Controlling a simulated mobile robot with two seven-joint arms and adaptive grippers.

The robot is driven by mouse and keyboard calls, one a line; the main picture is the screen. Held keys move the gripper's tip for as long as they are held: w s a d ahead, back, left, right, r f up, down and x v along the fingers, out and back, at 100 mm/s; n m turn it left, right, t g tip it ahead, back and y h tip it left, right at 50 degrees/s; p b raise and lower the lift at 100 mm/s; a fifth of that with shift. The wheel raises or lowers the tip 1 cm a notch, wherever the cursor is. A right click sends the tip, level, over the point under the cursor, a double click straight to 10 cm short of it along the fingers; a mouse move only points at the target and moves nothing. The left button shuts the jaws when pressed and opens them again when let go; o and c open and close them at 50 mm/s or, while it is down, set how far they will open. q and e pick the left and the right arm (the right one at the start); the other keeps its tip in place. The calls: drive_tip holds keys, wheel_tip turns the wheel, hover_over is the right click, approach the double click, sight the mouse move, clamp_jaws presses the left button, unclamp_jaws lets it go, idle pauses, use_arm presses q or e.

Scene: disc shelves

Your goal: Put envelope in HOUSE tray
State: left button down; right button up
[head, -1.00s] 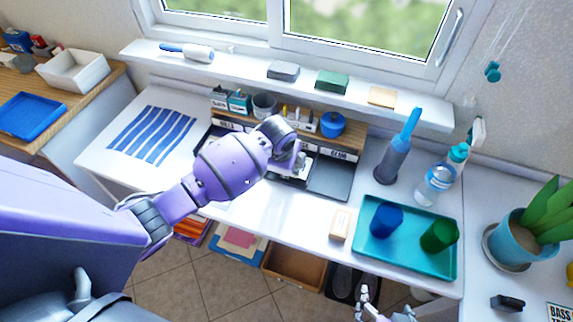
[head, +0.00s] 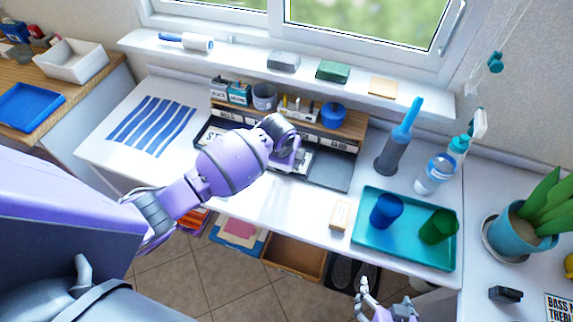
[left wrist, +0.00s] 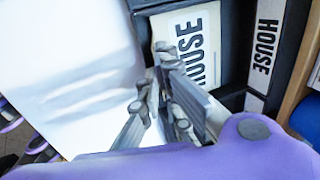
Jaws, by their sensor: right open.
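In the left wrist view a cream envelope (left wrist: 197,68) printed HOUSE lies flat within the dark tray (left wrist: 228,52) whose front label reads HOUSE (left wrist: 265,47). My left gripper (left wrist: 152,75) is over the envelope's near edge; its fingers partly cover the print, and whether they pinch it cannot be told. In the head view the dark organizer (head: 328,170) stands at the back of the white desk, and my left forearm and wrist hide the left gripper and part of the trays. A pale bit of the envelope shows beside the wrist. My right gripper (head: 386,300) is open and empty at the front edge.
A teal tray (head: 398,258) holds a blue cup (head: 386,211) and a green cup (head: 437,227). A striped cloth (head: 152,125) lies left. The desk's front middle is clear.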

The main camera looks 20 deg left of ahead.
use_arm(q)
drive_tip(key=shift+f, duration=0.15)
drive_tip(key=c, duration=1.9)
unclamp_jaws()
drive_tip(key=shift+o, duration=0.2)
